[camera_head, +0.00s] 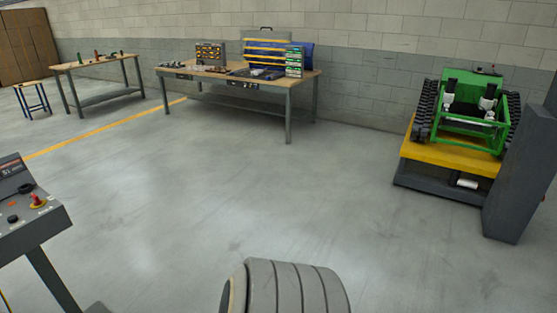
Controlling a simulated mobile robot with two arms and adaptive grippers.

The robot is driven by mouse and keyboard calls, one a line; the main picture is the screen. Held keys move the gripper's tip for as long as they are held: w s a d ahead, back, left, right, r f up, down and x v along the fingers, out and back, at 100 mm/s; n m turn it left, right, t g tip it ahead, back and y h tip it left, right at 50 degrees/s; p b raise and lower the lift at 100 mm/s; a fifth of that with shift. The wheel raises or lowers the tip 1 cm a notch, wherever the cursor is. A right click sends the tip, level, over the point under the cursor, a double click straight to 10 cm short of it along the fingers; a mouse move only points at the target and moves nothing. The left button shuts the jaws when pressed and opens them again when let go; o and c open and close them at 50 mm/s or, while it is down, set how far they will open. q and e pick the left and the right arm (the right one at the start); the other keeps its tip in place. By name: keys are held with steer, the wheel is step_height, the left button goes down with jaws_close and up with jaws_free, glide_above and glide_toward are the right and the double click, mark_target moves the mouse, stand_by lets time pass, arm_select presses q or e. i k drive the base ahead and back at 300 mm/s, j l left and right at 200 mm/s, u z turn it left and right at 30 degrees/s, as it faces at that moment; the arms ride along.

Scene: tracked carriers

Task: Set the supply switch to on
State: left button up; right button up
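A control console (30,222) on a slanted post stands at the left edge, partly cut off by the frame. Its sloping panel carries a red knob on a yellow base (38,201), a black knob (26,188) and some smaller controls. A small dark display with lettering shows at the panel's upper left. I cannot tell which control, if any, is the supply switch, or how it is set. Neither of my grippers is in view.
A green tracked carrier (470,125) sits on a yellow-topped platform (425,150) at right, beside a dark grey post (520,175). Workbenches with tools (290,88) (97,66) and a stool (32,86) stand at the back.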

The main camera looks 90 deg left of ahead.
mark_target(37, 202)
steer(key=u, duration=4.55)
steer(key=i+l+u, duration=0.3)
steer(key=i+l, duration=0.2)
